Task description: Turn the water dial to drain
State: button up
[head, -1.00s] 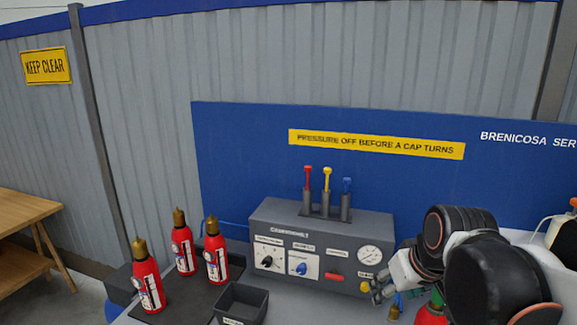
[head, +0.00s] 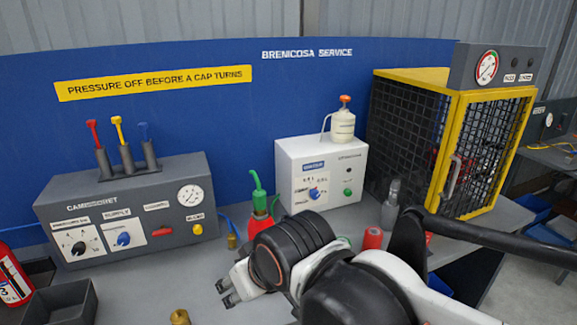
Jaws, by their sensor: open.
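A white box (head: 290,160) stands right of centre in the head view, with a dial with a blue knob (head: 315,192) on a light panel on its front. The small markings around this knob are too small to read surely. A grey control box (head: 120,195) at left has another blue-knobbed dial (head: 124,239) and a black-knobbed dial (head: 78,248). I cannot read which dial is for water. My gripper (head: 227,291) is open and empty, low in front of the boxes and apart from both. My arm hides part of the bench.
A red bottle with a green top (head: 259,205) stands between the boxes, with a small brass fitting (head: 232,241) beside it. A yellow-framed mesh cage (head: 450,140) is at right.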

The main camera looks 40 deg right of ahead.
aim_at(315, 194)
jog(key=l+z, duration=0.1)
jog(key=z, duration=0.3)
jog(key=i+z, duration=0.15)
jog(key=z, duration=0.3)
jog(key=i+z, duration=0.1)
jog(key=z, duration=0.3)
jog(key=i+l+z, duration=0.1)
jog(key=z, duration=0.3)
